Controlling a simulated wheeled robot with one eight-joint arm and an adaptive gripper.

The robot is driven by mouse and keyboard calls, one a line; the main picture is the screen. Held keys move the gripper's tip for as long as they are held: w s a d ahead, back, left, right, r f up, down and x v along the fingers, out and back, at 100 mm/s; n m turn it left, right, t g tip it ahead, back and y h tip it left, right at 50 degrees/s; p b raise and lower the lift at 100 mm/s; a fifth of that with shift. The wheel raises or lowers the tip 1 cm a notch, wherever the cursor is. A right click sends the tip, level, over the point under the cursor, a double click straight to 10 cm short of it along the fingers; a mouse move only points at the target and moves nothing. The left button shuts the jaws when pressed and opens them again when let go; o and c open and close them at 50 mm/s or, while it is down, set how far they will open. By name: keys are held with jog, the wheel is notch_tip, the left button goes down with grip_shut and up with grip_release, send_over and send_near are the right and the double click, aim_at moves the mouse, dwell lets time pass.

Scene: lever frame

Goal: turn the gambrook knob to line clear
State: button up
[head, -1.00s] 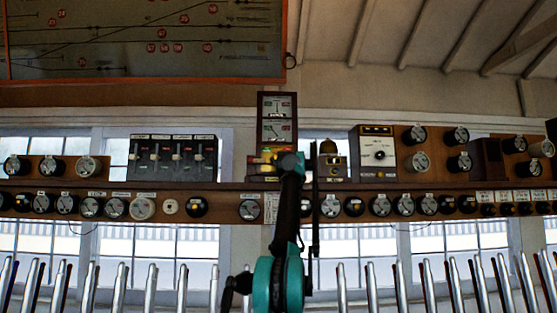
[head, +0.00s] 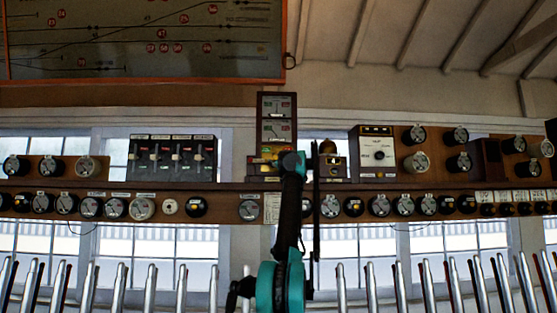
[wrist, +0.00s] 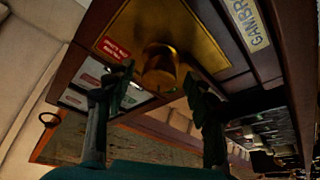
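The Gambrook instrument (head: 277,120) is a tall dark wooden case with two dials, at mid-shelf in the head view. In the wrist view its name plate (wrist: 250,22) is partly cut off. Its brass knob (wrist: 160,66) sits on a brass plate (wrist: 178,28), with a red label (wrist: 117,48) and paler labels beside it, too small to read surely. My gripper (wrist: 158,78) is open, with one finger to each side of the knob and no clear contact. In the head view my arm hides the lower front of the instrument and the knob.
A brass-topped instrument (head: 332,162) stands close to the right of my arm's end. A block of switches (head: 173,158) is to the left, and a white-faced instrument (head: 377,151) to the right. Round dials line the shelf front (head: 230,188). Metal levers (head: 182,290) stand below.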

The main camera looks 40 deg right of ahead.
jog(key=shift+s, duration=0.15)
jog(key=v, duration=1.1)
jog(key=shift+s+f, duration=0.2)
jog(key=shift+s, duration=0.1)
jog(key=shift+a, duration=0.1)
jog(key=shift+f, duration=0.1)
dwell(0.6)
